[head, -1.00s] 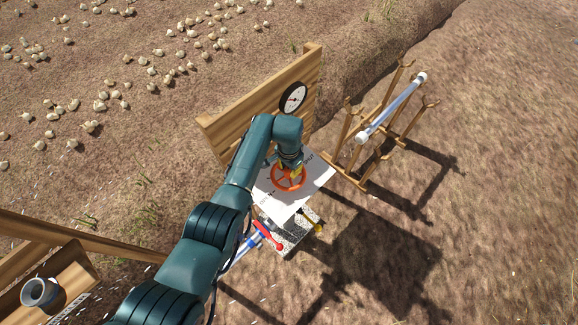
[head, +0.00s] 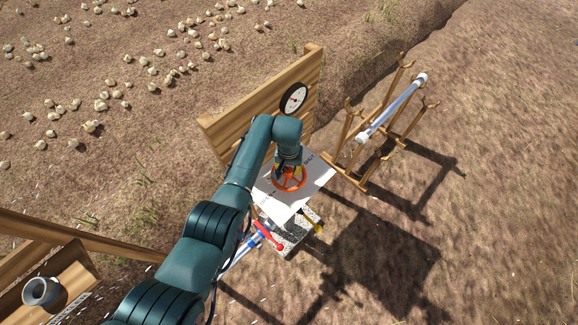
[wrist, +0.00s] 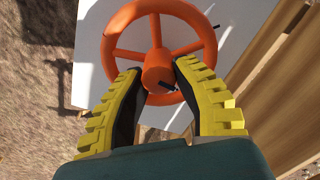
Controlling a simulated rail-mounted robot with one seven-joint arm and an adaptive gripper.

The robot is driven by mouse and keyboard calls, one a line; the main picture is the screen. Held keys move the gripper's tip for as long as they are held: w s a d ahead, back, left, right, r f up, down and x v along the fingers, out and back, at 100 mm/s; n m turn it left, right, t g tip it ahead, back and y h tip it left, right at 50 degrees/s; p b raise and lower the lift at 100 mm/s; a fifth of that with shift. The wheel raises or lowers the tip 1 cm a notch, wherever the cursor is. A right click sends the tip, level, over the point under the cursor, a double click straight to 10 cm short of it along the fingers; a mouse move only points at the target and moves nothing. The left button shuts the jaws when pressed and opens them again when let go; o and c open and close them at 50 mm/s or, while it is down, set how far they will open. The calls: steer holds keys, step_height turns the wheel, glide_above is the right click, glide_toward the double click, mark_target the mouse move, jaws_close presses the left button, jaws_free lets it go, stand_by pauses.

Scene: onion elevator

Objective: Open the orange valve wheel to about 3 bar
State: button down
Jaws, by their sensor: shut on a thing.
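The orange valve wheel (head: 291,187) lies on a white panel (head: 284,205) in front of an upright wooden board. In the wrist view the wheel (wrist: 209,40) shows its rim, spokes and central hub. My gripper (wrist: 159,74) has its yellow-and-black fingers on both sides of the hub, shut on the wheel. In the head view my gripper (head: 288,172) is above the wheel and hides part of it. A round gauge (head: 293,99) with a white face and black rim hangs on the board; its needle is too small to read.
The wooden board (head: 262,100) stands close behind the wheel. A red handle (head: 268,237) and a yellow handle (head: 312,224) are below the panel. A wooden rack (head: 350,130) with a pale tube (head: 395,108) stands to the right. Open soil lies beyond it.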

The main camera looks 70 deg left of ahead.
mark_target(289, 169)
steer(key=shift+f+n, duration=0.2)
steer(key=shift+n, duration=0.5)
steer(key=shift+s, duration=0.1)
steer(key=c, duration=0.7)
jaws_free()
steer(key=shift+c, duration=0.2)
steer(key=shift+r, duration=0.1)
step_height(289, 169, up, 12)
